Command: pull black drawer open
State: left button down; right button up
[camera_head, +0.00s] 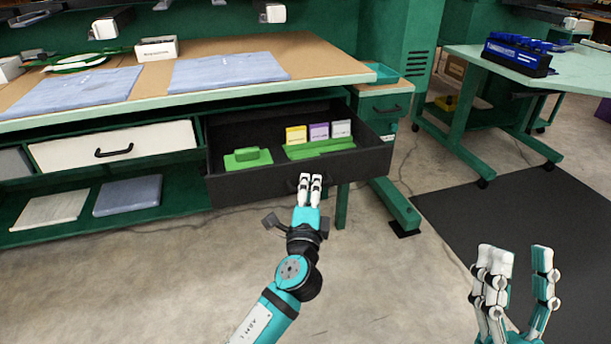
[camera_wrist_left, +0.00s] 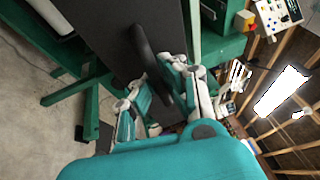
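The black drawer (camera_head: 240,187) under the workbench is pulled out, with its inside open to view. My left gripper (camera_head: 311,180) is at the middle of its front, fingers close together around the dark handle. In the left wrist view, the handle (camera_wrist_left: 146,52) runs down between the fingers of my left gripper (camera_wrist_left: 158,88), against the drawer's front panel (camera_wrist_left: 112,40). The fingers partly hide the handle. My right gripper (camera_head: 520,262) is open and empty at the lower right, apart from everything.
The drawer holds green pieces (camera_head: 248,158) and small yellow, purple and grey boxes (camera_head: 319,132). A closed white drawer (camera_head: 75,150) is to its left. Folded blue cloths (camera_head: 230,71) lie on the workbench (camera_head: 320,60). A green table (camera_head: 560,75) stands right. The floor in front is clear.

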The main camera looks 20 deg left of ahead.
pick_arm(q)
jog(key=shift+s+d+f, duration=0.2)
jog(key=shift+s+d, duration=0.25)
jog(key=shift+s, duration=0.25)
jog(key=c, duration=1.4)
grip_release()
jog(key=shift+r, duration=0.1)
jog(key=v, duration=1.2)
